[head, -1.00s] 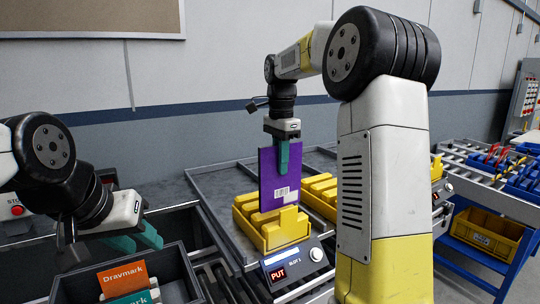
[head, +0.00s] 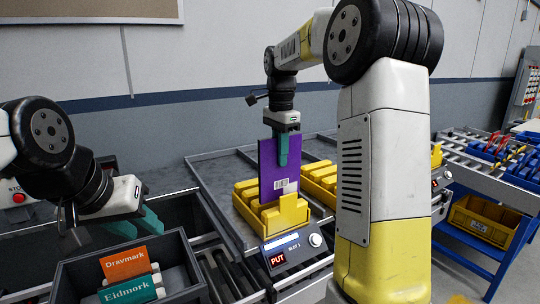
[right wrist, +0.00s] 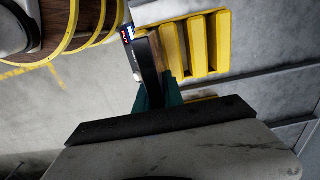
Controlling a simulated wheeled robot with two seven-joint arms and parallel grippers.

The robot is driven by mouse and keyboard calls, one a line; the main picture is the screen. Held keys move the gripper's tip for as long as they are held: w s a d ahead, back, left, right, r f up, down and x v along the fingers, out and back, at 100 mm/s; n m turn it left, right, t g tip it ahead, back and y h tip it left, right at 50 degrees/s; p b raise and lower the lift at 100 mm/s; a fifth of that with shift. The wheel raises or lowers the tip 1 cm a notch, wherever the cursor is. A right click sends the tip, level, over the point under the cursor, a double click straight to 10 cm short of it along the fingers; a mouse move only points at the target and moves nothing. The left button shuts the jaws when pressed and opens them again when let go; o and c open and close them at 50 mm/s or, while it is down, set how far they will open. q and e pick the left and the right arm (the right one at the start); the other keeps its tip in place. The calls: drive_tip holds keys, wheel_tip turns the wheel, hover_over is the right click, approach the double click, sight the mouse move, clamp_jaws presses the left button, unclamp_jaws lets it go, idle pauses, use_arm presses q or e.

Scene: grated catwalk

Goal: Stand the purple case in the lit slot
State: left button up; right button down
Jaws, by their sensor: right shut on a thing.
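The purple case (head: 270,172) stands about upright at the yellow slotted rack (head: 247,213) in the head view, a white barcode label low on its face. Its lower edge is hidden behind the rack's front yellow parts, so I cannot tell whether it touches the slot floor. The display (head: 278,259) below the rack is lit with "PUT", beside "SLOT 1". My right gripper (head: 282,152) is shut on the case's upper part. In the right wrist view the case (right wrist: 151,62) shows edge-on and dark between the teal fingers. My left gripper (head: 136,224) is open and empty at the left.
A dark bin (head: 180,262) below my left gripper holds an orange "Dravmark" case (head: 126,264) and a teal "Eidmork" case (head: 128,290). A second yellow rack (head: 318,178) stands just right of the purple case. A roller conveyor with blue trays (head: 490,150) is at far right.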

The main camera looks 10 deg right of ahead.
sight(280, 182)
idle(0.6)
drive_tip(key=shift+f, duration=4.2)
drive_tip(key=c, duration=1)
unclamp_jaws()
drive_tip(key=shift+o, duration=0.2)
wheel_tip(280, 182, up, 8)
